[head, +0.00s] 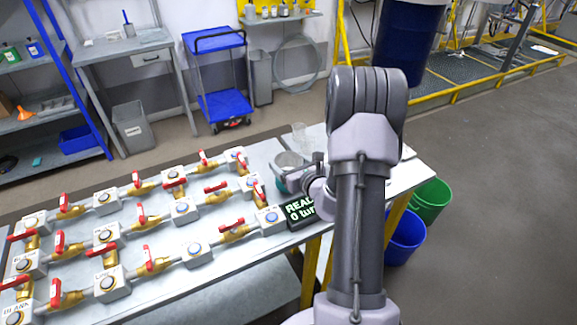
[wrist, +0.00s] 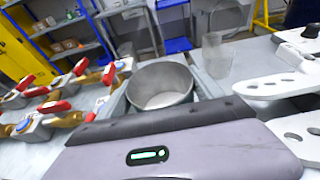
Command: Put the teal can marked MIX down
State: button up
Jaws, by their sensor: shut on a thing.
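The teal can (head: 281,179) is in the head view just left of my wrist, over the far right part of the grey bench. It looks upright, with its open grey rim up. In the wrist view the can (wrist: 160,103) is right in front of my gripper's housing, which hides its lower part. My gripper (head: 304,178) is shut on the can; its fingertips are mostly hidden. The MIX mark does not show. I cannot tell whether the can's base touches the bench.
A clear beaker (head: 299,134) stands behind the can. Red-handled brass valves (head: 141,215) on pipes fill the bench to the left. A black display (head: 301,211) is in front of the can. White perforated pieces (wrist: 268,89) are at the right in the wrist view.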

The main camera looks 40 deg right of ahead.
jog(key=shift+r, duration=0.55)
jog(key=f+p+v, duration=0.2)
jog(key=p+v, duration=0.4)
jog(key=v, duration=1)
jog(key=shift+s+a+f, duration=0.15)
jog(key=shift+s+f, duration=0.1)
jog(key=shift+s, duration=0.05)
